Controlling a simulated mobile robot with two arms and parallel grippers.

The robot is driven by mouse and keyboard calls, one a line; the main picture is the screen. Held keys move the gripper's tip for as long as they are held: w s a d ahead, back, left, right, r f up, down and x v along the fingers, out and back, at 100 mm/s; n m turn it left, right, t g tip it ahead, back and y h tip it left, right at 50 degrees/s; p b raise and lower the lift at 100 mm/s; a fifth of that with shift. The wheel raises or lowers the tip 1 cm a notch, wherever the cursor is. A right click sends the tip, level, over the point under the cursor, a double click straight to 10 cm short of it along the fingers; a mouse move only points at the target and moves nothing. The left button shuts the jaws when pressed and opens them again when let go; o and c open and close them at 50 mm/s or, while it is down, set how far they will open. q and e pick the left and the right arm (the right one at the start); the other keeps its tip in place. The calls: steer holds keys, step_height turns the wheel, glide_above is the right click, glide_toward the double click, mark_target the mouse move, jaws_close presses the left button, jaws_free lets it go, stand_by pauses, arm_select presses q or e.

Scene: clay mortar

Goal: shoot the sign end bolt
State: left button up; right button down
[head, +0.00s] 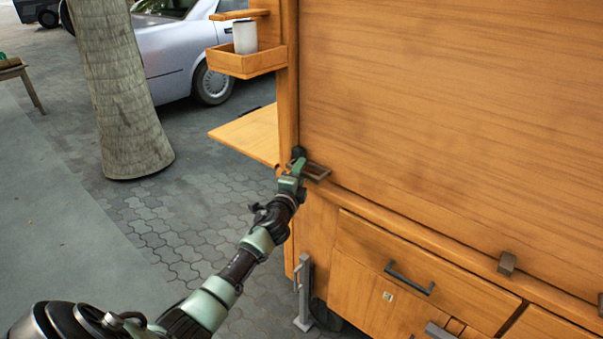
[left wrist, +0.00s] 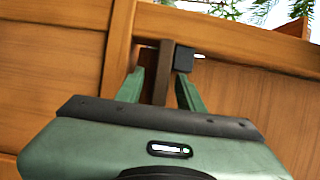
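A dark metal bolt fitting (head: 316,172) with a frame-like bracket sits at the left corner of the wooden cart, on the ledge under the big panel. A small black knob (head: 298,152) shows at its left end. My left gripper (head: 297,168) reaches up to this fitting. In the left wrist view the two green fingers of my left gripper (left wrist: 160,88) stand apart, on either side of a dark brown bar (left wrist: 161,72). The black block (left wrist: 184,59) is just beyond the right fingertip. Contact cannot be made out. My right gripper is out of view.
The big wooden panel (head: 460,90) rises right of the gripper. Below are drawers with dark handles (head: 409,278) and a metal block (head: 506,263) on the ledge. A side shelf (head: 250,135) and a cup (head: 245,37) in a tray (head: 246,64) are at left.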

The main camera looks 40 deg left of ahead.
arm_select(q)
steer(key=shift+d, duration=0.15)
steer(key=shift+s+d, duration=0.15)
steer(key=shift+s, duration=0.1)
steer(key=v, duration=0.7)
steer(key=shift+s, duration=0.15)
